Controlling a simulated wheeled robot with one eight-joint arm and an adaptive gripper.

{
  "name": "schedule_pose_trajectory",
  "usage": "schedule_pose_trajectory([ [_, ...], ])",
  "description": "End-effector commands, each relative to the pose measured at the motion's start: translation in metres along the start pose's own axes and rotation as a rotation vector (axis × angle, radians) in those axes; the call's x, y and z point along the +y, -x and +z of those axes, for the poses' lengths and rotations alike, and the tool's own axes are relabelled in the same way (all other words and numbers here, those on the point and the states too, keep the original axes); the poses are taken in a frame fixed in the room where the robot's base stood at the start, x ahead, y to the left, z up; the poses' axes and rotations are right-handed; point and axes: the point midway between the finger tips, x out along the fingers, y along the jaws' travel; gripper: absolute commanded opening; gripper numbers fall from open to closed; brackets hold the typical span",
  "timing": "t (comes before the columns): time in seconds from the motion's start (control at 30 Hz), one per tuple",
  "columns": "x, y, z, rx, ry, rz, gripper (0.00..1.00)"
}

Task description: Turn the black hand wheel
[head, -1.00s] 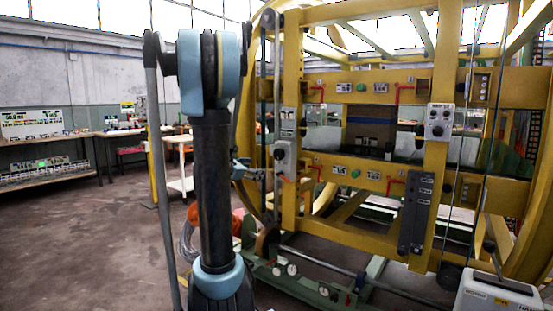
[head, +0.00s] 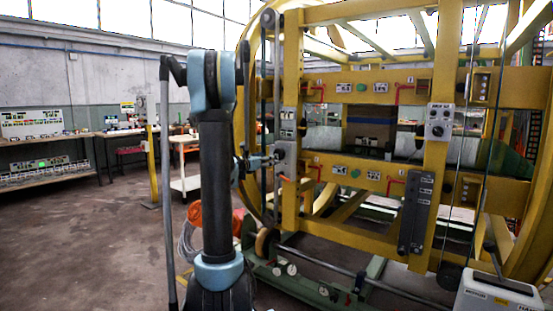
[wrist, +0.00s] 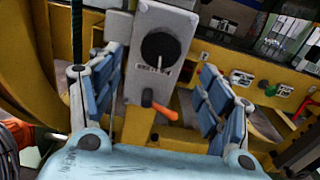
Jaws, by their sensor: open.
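The black hand wheel (wrist: 158,47) shows in the wrist view as a round black knob on the face of a grey box (wrist: 155,22). An orange-tipped lever (wrist: 158,104) sticks out below it. My gripper (wrist: 157,68) is open and empty, with one blue-padded finger left of the box and one right of it. The fingers appear apart from the wheel. In the head view my gripper (head: 264,161) is just left of the grey box (head: 284,152) on the yellow frame. The wheel is too small to make out there.
The yellow ring frame (head: 350,225) fills the right side, with another knob box (head: 439,122) and a dark grey switch panel (head: 416,212). A green base with rollers (head: 325,290) lies low in front. Open floor (head: 95,235) is at left.

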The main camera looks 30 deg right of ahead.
Motion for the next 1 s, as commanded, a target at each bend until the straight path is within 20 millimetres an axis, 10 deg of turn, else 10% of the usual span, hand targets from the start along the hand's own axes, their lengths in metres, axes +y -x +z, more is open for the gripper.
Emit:
schedule_pose_trajectory([
  [0.5, 0.000, -0.081, 0.000, 0.000, -0.001, -0.001, 0.71],
  [1.0, 0.000, -0.093, 0.000, 0.000, -0.001, 0.001, 0.67],
])
